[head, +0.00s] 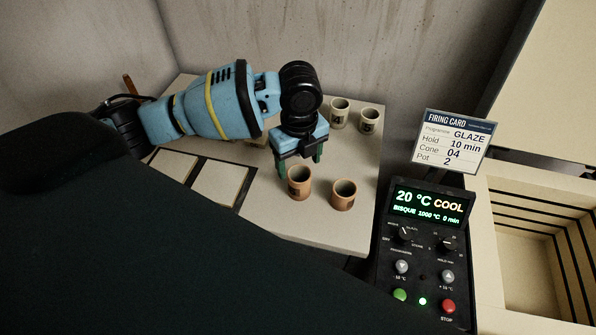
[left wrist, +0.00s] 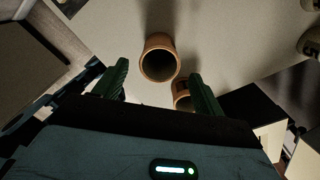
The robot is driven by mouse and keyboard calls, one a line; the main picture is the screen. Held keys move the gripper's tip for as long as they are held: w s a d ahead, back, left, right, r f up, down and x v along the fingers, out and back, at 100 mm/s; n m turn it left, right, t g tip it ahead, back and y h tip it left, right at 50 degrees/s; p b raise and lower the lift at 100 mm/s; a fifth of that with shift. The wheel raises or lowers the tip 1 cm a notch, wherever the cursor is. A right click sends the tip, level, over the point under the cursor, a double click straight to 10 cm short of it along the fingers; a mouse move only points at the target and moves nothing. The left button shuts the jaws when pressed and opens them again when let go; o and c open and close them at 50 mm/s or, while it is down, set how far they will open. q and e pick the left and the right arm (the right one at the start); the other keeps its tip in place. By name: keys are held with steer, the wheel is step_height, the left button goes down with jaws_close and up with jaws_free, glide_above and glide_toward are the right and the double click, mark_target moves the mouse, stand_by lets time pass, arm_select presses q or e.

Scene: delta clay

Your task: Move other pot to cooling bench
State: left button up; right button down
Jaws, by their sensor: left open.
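Two terracotta-brown pots stand upright near the front right of a pale table (head: 325,232): a left pot (head: 300,184) and a right pot (head: 343,195). Both have open mouths, and a dark label shows on each. My left gripper (head: 299,163) is open and empty, pointing down just behind and above the left pot. In the left wrist view one pot (left wrist: 159,58) shows between and beyond the green fingers, apart from them. A second pot (left wrist: 183,88) is partly hidden behind the right finger. I cannot tell which surface is the cooling bench. My right gripper is not in view.
Two cream jars (head: 340,112) (head: 370,118) with dark labels stand at the table's back right. Pale square tiles (head: 220,185) lie at the left. A control panel (head: 425,245) reads 20 °C COOL, below a firing card (head: 455,140). The open kiln (head: 530,265) looks empty.

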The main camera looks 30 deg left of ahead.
arm_select(q)
step_height(320, 180, up, 6)
steer(key=shift+r, duration=0.2)
stand_by(0.7)
